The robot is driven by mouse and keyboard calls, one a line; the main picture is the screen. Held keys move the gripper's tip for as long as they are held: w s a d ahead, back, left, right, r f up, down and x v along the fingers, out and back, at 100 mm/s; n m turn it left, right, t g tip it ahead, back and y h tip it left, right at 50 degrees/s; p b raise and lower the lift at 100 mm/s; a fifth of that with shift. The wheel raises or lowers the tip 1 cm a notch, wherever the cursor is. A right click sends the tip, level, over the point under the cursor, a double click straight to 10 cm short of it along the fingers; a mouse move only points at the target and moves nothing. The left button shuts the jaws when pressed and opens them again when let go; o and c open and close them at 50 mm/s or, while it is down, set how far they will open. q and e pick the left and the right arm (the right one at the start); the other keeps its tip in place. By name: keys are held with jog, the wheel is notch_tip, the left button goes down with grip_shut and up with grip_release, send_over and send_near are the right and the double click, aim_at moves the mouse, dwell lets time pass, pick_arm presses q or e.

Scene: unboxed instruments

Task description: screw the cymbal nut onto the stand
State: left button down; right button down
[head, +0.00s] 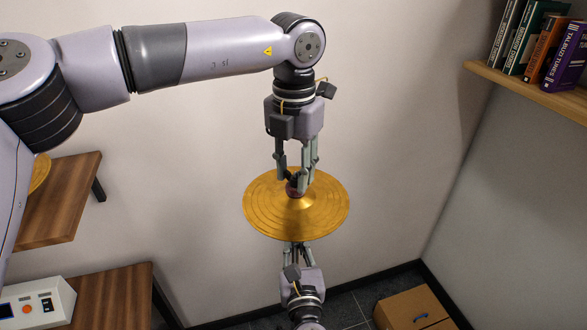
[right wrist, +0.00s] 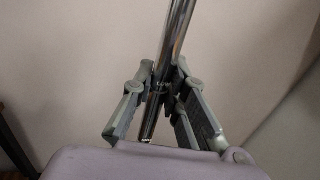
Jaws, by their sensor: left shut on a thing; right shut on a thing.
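The gold cymbal (head: 265,215) lies roughly level in the middle of the head view, with its raised bell under my left gripper. Whether the nut touches the stand's thread cannot be seen. My right gripper (head: 298,248) is below the cymbal, pointing up. In the right wrist view its fingers are shut on the chrome stand pole (right wrist: 179,35). The stand's top is hidden by nut, fingers and cymbal.
A wooden shelf (head: 535,92) with several books is at the upper right. A cardboard box (head: 408,308) sits on the dark floor at the lower right. Wooden shelves (head: 60,205) and a white device with buttons (head: 38,303) are at the left. Space around the cymbal is clear.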

pick_arm(q)
jog(key=shift+s+d, duration=0.15)
jog(key=shift+d, duration=0.1)
jog(key=c, duration=1.1)
grip_release()
jog(key=shift+d, duration=0.15)
jog(key=shift+r, duration=0.1)
jog(key=shift+r, duration=0.25)
notch_tip(320, 180, up, 11)
jog(key=shift+r, duration=0.15)
